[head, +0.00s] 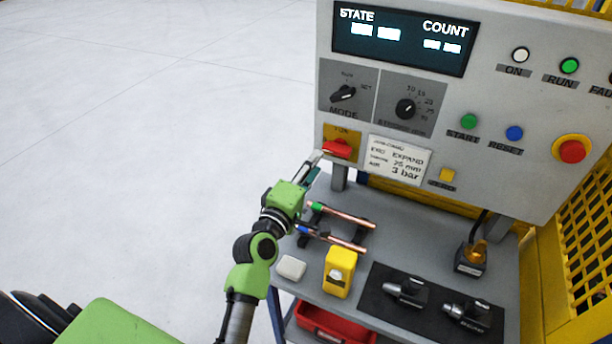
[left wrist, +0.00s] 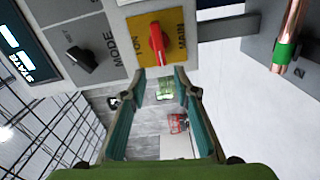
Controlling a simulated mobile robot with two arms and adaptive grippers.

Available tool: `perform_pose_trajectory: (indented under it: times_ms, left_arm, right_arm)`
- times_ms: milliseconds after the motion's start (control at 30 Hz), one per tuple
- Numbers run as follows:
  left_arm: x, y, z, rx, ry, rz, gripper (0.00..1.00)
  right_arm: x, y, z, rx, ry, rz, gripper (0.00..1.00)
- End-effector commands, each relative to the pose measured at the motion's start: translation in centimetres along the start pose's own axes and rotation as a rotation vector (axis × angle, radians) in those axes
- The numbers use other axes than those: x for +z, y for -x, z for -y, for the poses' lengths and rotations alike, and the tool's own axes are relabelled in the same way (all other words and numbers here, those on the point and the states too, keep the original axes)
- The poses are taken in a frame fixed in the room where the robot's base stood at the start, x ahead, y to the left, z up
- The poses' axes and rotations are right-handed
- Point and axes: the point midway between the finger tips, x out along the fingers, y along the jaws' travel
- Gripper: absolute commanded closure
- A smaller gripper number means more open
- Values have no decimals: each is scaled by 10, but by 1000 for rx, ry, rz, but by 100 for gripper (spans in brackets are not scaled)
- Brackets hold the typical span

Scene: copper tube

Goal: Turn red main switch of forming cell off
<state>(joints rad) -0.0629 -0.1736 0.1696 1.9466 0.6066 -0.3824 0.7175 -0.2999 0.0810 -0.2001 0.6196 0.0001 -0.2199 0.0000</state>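The red main switch (head: 338,149) sits on a yellow plate at the lower left of the grey control panel. Its handle lies roughly sideways across the plate, below an ON mark. In the left wrist view the red handle (left wrist: 157,45) is just beyond my fingertips. My left gripper (head: 316,158) is beside the switch at the panel's lower left edge. In the left wrist view its two fingers (left wrist: 163,72) are apart with nothing between them; I cannot tell if they touch the handle. My right gripper is not in view.
The panel also carries a mode knob (head: 344,94), a second knob (head: 405,109) and a red emergency button (head: 571,151). Below is a grey bench with copper tubes (head: 340,216), a yellow box (head: 339,271) and a black mat (head: 380,300). Open floor lies left.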

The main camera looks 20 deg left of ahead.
Motion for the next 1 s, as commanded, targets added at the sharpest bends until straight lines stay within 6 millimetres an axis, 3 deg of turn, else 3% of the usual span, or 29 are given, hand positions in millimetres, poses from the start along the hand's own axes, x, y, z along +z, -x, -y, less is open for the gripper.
perform_pose_trajectory:
  times_ms: [100, 300, 1000]
  left_arm:
    - [0, 21, 0, -1, 0, 0, 72]
    - [0, 40, 0, 0, 0, 0, 72]
    - [0, 44, 0, 0, 1, 0, 72]
  right_arm:
    - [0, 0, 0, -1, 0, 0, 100]
    - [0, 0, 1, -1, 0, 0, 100]
    - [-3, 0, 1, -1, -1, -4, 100]
